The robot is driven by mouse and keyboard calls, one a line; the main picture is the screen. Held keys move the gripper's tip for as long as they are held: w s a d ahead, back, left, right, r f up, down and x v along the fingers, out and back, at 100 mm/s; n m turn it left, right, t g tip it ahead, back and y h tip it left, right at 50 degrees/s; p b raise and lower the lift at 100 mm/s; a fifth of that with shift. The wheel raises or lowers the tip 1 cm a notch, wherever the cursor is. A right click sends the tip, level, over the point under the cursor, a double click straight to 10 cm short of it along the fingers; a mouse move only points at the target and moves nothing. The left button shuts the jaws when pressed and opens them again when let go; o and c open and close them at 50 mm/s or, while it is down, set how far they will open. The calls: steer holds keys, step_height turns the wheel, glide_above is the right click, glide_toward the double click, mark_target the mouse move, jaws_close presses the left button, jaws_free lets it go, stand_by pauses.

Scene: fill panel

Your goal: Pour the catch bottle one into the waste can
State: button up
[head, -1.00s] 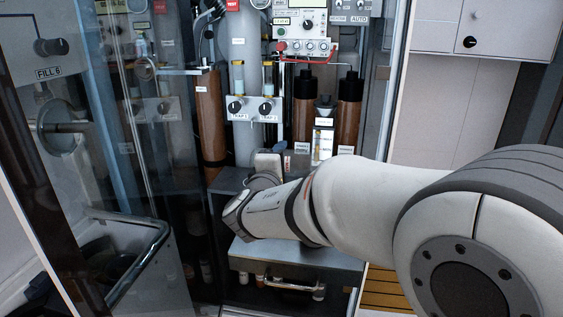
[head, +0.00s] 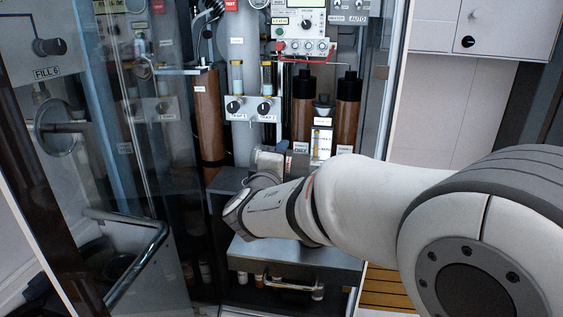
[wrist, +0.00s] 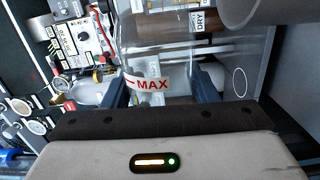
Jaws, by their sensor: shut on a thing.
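In the wrist view my gripper (wrist: 164,88) is shut around a clear, see-through vessel (wrist: 165,58) with a red MAX mark. It looks like the catch bottle, but no name on it is readable. One dark finger lies on each side of it. Its mouth and contents are not clear. In the head view my arm's wrist reaches in front of the panel, and the fingertips and the held vessel cannot be made out. I cannot identify the waste can for certain; a dark round opening (head: 122,267) shows through the glass at lower left.
Brown bottles with black caps (head: 348,110) stand at the back of the panel. A brown column (head: 208,118) and trap knobs (head: 251,107) are to their left. The glass door (head: 130,200) with its metal handle is at left. A grey metal shelf (head: 290,256) lies below my wrist.

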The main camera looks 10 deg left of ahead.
steer(key=shift+r+m, duration=0.2)
steer(key=shift+m, duration=0.1)
steer(key=shift+a+f+n, duration=0.1)
steer(key=shift+f+n, duration=0.25)
steer(key=shift+n, duration=0.25)
steer(key=shift+a+r+n+p, duration=0.1)
steer(key=shift+r+n+p, duration=0.1)
steer(key=shift+n+p, duration=0.35)
steer(key=shift+n, duration=0.45)
